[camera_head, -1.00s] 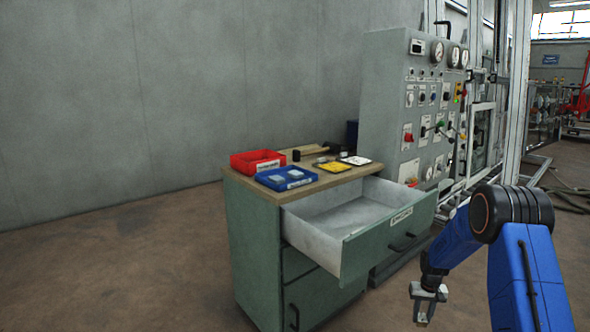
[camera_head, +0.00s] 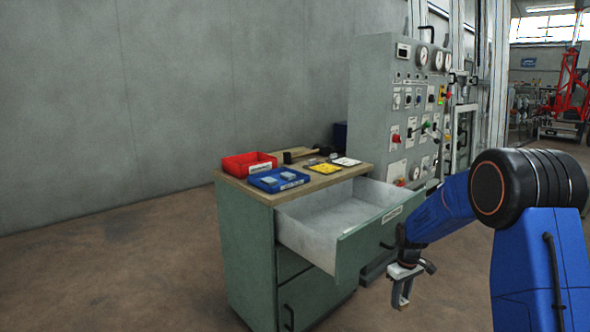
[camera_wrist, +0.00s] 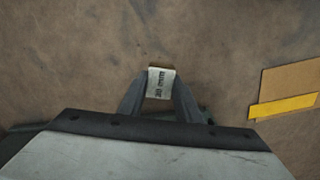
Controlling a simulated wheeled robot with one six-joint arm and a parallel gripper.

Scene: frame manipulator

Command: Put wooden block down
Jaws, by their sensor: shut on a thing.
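My gripper (camera_head: 402,300) hangs pointing down in front of and to the right of the open drawer, outside it. In the head view the block is too small to make out clearly between the fingers.
A green cabinet (camera_head: 246,235) has its top drawer (camera_head: 345,222) open and seemingly empty. A control panel (camera_head: 380,105) stands behind. Floor at left is clear.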

